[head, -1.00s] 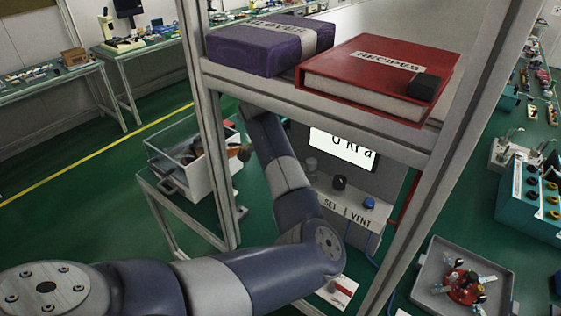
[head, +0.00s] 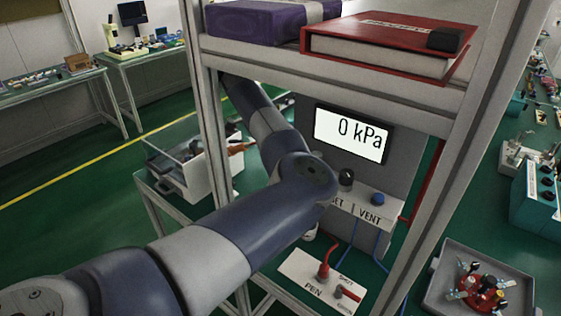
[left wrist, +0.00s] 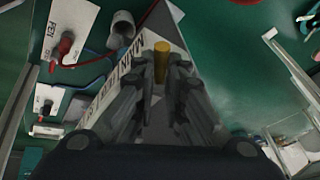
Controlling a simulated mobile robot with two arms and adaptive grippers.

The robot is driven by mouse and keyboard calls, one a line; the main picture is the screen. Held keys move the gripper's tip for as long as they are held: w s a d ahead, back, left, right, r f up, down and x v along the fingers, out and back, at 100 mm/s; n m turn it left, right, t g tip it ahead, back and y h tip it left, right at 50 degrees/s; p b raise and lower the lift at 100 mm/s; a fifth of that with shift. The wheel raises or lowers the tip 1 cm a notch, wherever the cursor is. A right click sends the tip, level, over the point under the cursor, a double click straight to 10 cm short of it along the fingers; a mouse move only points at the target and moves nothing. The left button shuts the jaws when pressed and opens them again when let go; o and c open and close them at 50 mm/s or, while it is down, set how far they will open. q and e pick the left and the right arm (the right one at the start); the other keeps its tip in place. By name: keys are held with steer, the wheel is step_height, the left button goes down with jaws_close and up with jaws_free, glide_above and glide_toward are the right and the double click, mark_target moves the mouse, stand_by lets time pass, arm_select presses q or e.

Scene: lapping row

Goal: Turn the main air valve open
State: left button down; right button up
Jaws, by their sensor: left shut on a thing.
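In the left wrist view my left gripper (left wrist: 163,88) has its fingers closed on a short yellow handle (left wrist: 161,62), whose end shows beyond the fingertips. A pale panel (left wrist: 100,97) with black lettering, seemingly starting "MAIN", runs along the left of the fingers. The valve body is hidden by the gripper, so its angle is unclear. In the head view my left arm reaches behind the shelf frame and its gripper is hidden. A display (head: 352,134) there reads 0 kPa. My right gripper is not in view.
A white plate (head: 300,268) with red fittings and a SET/VENT box (head: 358,203) lie close by. A grey tray (head: 440,275) stands at right.

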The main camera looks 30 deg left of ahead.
arm_select(q)
steer(key=m, duration=0.2)
steer(key=w+m+h+b, duration=0.1)
steer(key=shift+a+g, duration=0.25)
steer(key=shift+g, duration=0.15)
steer(key=shift+w+a+m+g+h, duration=0.15)
steer(key=shift+m+g, duration=0.1)
steer(key=shift+m, duration=0.4)
steer(key=shift+w+d+m+g+h, duration=0.1)
steer(key=shift+w+m+g, duration=0.1)
steer(key=shift+m, duration=0.5)
steer(key=shift+w+a+m+g+h, duration=0.15)
steer(key=shift+m+g, duration=0.1)
steer(key=shift+m, duration=0.4)
steer(key=shift+d, duration=0.1)
steer(key=c, duration=1.7)
jaws_free()
steer(key=shift+o, duration=0.2)
steer(key=shift+s+n, duration=0.1)
steer(key=shift+n, duration=0.2)
